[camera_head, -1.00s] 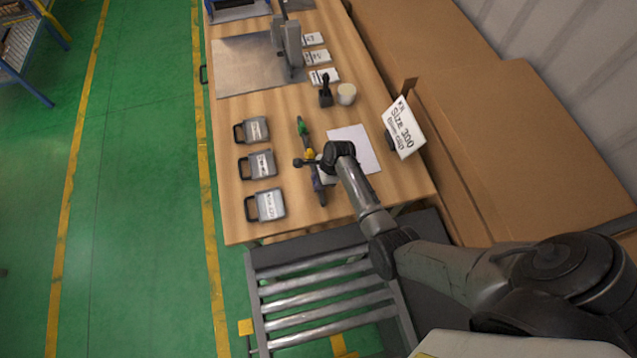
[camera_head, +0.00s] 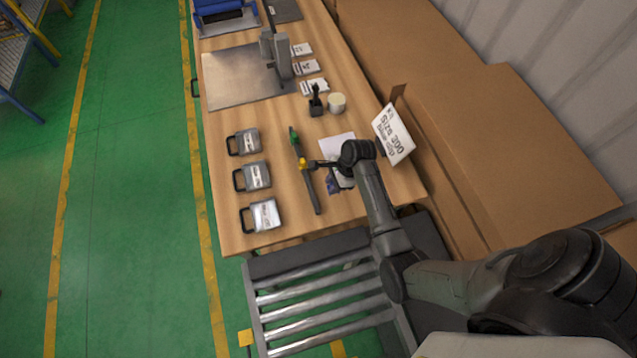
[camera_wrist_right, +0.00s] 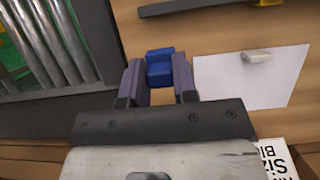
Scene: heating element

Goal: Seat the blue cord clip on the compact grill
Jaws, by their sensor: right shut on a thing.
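My right gripper (camera_head: 338,183) is above the wooden table, just right of a long dark bar (camera_head: 312,193) that carries a green part (camera_head: 294,135) and a yellow part (camera_head: 302,164). In the right wrist view my right gripper (camera_wrist_right: 160,88) is shut on the blue cord clip (camera_wrist_right: 159,66), a small stepped block between the fingertips. Three grey handled cases (camera_head: 244,142), (camera_head: 254,177), (camera_head: 262,215) with white labels stand in a row at left. Their labels are too small to read, so I cannot tell whether one is the compact grill. My left gripper is out of view.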

